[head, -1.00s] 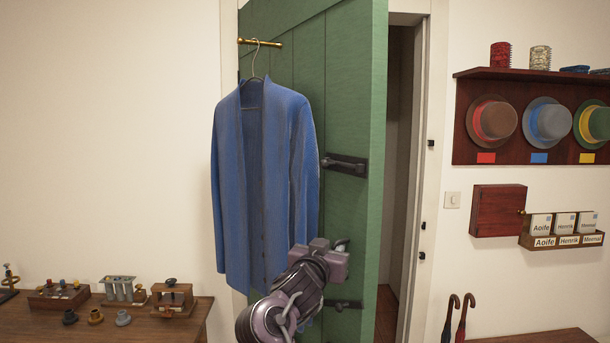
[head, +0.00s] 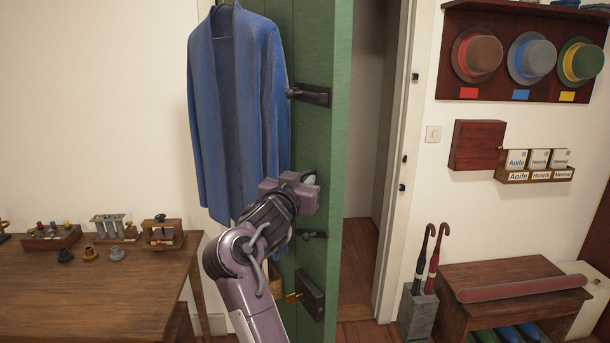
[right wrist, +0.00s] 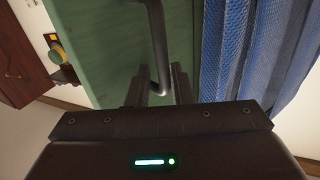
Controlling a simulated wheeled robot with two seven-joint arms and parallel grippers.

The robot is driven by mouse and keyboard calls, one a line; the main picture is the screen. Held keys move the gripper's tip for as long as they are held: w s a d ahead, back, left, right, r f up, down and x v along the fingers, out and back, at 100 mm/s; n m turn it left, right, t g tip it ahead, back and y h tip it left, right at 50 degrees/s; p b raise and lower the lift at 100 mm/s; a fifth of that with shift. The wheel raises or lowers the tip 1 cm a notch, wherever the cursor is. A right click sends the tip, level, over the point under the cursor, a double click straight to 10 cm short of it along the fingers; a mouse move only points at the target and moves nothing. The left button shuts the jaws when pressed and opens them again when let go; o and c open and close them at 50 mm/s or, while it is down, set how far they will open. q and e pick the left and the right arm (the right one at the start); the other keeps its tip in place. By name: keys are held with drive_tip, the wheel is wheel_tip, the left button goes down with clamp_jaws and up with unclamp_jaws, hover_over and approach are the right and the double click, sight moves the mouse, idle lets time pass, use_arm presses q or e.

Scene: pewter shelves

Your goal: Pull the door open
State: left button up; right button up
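My right gripper (head: 308,182) is at the door's face, below an upper dark latch (head: 310,95) and above a lower one (head: 314,235). It hides most of the door handle there in the head view. In the right wrist view, a bent dark metal handle (right wrist: 157,40) runs down between the two fingers (right wrist: 158,88), which close on it from both sides. The green door (right wrist: 105,40) lies behind it. My left gripper is not in view.
A blue cardigan (head: 235,110) hangs on the door beside my right arm. A wooden table (head: 90,290) is at left. At right are an umbrella stand (head: 417,312), a low bench (head: 470,275) and a hat shelf (head: 500,90). Floor shows through the doorway.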

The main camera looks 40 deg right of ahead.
drive_tip(key=s+a+f, duration=0.1)
drive_tip(key=a+f, duration=0.1)
drive_tip(key=a, duration=0.3)
drive_tip(key=shift+s+a+f, duration=0.15)
drive_tip(key=shift+s+a, duration=0.05)
drive_tip(key=shift+s, duration=0.05)
idle(0.4)
